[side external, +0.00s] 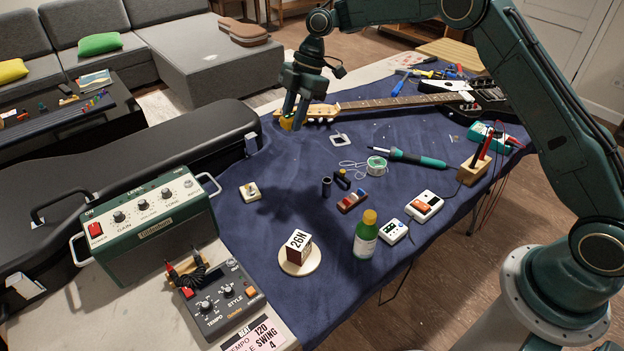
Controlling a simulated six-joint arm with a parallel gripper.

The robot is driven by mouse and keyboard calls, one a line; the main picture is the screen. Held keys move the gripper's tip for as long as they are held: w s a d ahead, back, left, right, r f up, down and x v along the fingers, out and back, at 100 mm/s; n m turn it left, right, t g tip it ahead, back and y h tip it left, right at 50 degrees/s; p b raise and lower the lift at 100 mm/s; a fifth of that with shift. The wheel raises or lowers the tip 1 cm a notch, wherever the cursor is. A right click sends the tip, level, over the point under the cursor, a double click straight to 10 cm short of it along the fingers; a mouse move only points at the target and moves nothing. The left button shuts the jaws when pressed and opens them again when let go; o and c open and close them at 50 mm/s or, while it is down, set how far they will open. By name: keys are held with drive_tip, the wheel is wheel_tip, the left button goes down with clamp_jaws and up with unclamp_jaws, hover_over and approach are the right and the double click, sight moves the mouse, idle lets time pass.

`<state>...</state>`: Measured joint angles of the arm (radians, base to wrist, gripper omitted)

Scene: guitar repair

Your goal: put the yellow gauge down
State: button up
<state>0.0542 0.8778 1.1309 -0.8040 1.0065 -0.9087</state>
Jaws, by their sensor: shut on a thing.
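My gripper (293,122) is at the upper middle of the side external view, pointing down. It is shut on the yellow gauge (287,124), and only a small part of the gauge shows between and beside the dark fingers. The gauge is close to the left end of the guitar's headstock (322,112), above the far left part of the blue cloth (290,225). I cannot tell whether the gauge touches the cloth or the headstock.
The guitar neck (400,101) runs right from my gripper. A white square piece (342,139), soldering iron (420,158) and solder spool (376,165) lie nearer. The black case (130,160) is left. Cloth left of centre is mostly clear.

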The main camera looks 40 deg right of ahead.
sight(289, 193)
drive_tip(key=shift+w+a, duration=0.3)
drive_tip(key=shift+w, duration=0.05)
drive_tip(key=shift+f, duration=0.1)
wheel_tip(289, 193, down, 20)
drive_tip(key=shift+r, duration=0.1)
idle(0.9)
drive_tip(key=o, duration=1.1)
drive_tip(key=shift+f, duration=0.2)
drive_tip(key=shift+c, duration=0.2)
drive_tip(key=shift+r, duration=0.15)
